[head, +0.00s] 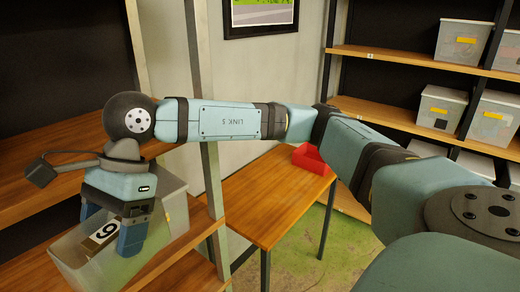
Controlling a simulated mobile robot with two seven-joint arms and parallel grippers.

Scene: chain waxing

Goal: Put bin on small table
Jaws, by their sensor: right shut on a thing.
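My right gripper (116,234) points down at the left, its blue fingers shut on a pale translucent bin (72,262) that bears a white label with a digit. The bin is at the left shelf unit; whether it rests on the board or is raised cannot be told. The small table (262,208) has a wooden top and dark legs and stands in the middle, to the right of the bin. My left gripper is not in view.
The left shelf unit's upright (205,120) stands between the bin and the small table. My right arm spans above the table. Shelves at the right hold several grey lidded bins (463,42). The near part of the tabletop is clear.

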